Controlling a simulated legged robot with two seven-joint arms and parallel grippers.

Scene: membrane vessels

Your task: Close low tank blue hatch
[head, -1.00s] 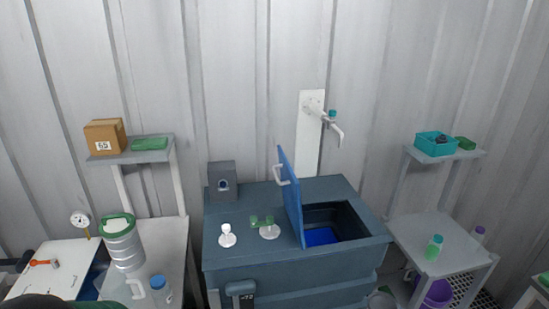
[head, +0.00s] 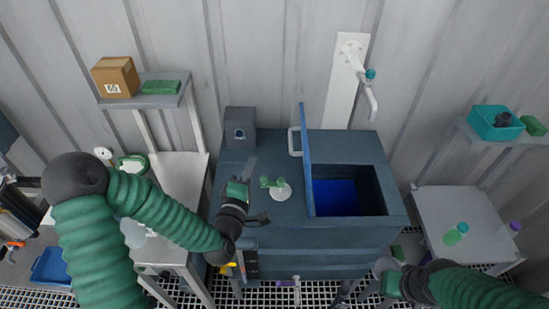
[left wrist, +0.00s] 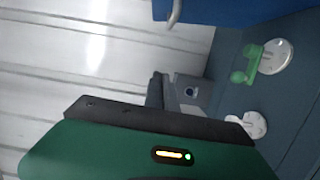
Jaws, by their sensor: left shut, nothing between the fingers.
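The low tank (head: 265,232) is a dark blue-grey box with a square opening at its right. Its blue hatch (head: 307,160) stands upright, open, at the opening's left edge, with a white handle (head: 293,141) on its left face. Bright blue shows inside the opening. My left gripper (head: 250,172) is shut and empty above the tank's left part, left of the hatch and apart from it. In the left wrist view the shut fingers (left wrist: 160,90) point away and the hatch (left wrist: 245,10) shows at the top. My right gripper (head: 388,272) is low, in front of the tank's right side; its fingers are unclear.
A green-handled valve (head: 274,183) stands on the tank top between my left gripper and the hatch. A grey box (head: 240,127) sits at the back left. A white wall tap (head: 367,90) hangs behind the tank. Side tables flank the tank.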

